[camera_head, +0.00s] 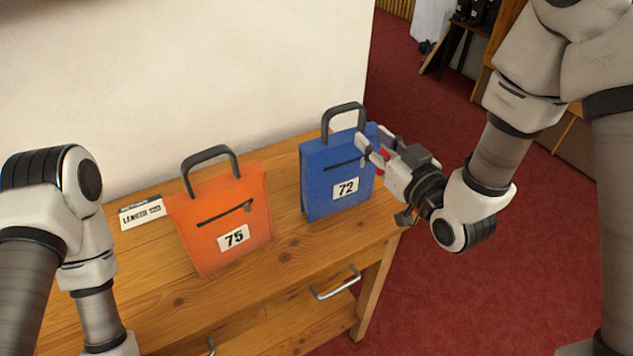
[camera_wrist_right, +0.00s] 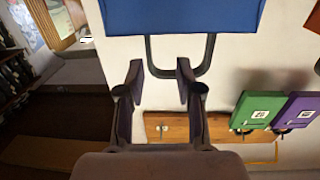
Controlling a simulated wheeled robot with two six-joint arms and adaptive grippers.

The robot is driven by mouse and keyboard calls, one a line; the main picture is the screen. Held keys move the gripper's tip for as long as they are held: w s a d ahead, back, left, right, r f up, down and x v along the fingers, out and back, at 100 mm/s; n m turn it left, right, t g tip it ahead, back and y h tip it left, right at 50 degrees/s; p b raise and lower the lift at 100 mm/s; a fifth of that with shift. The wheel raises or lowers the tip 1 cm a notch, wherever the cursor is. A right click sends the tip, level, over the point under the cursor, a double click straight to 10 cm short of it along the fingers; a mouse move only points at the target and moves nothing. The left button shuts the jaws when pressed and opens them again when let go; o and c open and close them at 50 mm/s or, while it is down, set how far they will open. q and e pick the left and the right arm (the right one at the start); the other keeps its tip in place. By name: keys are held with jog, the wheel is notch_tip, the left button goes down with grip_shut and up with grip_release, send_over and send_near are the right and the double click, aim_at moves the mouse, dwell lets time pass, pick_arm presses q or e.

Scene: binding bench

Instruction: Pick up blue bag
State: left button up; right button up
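The blue bag (camera_head: 325,188), marked 72, stands upright on the wooden bench with its dark handle (camera_head: 344,108) up. My right gripper (camera_head: 374,141) is at the bag's upper right side, below the top of the handle, with its fingers apart. In the right wrist view the blue bag (camera_wrist_right: 185,14) fills the top edge, seen upside down. Its handle (camera_wrist_right: 207,57) reaches down toward the open fingers (camera_wrist_right: 160,72), and nothing is clamped between them. I cannot tell whether a finger touches the bag. My left gripper is outside the head view; only its arm shows.
An orange bag (camera_head: 205,250), marked 75, stands left of the blue one on the bench (camera_head: 285,265). A pale wall rises behind the bench. The right wrist view shows a green bag (camera_wrist_right: 245,104) and a purple bag (camera_wrist_right: 297,110).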

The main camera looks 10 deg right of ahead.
aim_at(363, 112)
jog(key=shift+t, duration=0.3)
jog(key=w+p, duration=0.1)
jog(key=w, duration=0.1)
jog(key=w+r+p, duration=0.1)
jog(key=w, duration=0.1)
jog(key=w+r+p, duration=0.1)
jog(key=w, duration=0.2)
jog(key=shift+a, duration=0.4)
jog(key=shift+d+f, duration=0.15)
jog(key=shift+d, duration=0.1)
jog(key=shift+a, duration=0.2)
grip_shut()
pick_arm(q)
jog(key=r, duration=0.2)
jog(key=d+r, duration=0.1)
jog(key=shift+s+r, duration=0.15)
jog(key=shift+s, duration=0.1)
pick_arm(e)
jog(key=shift+d, duration=0.1)
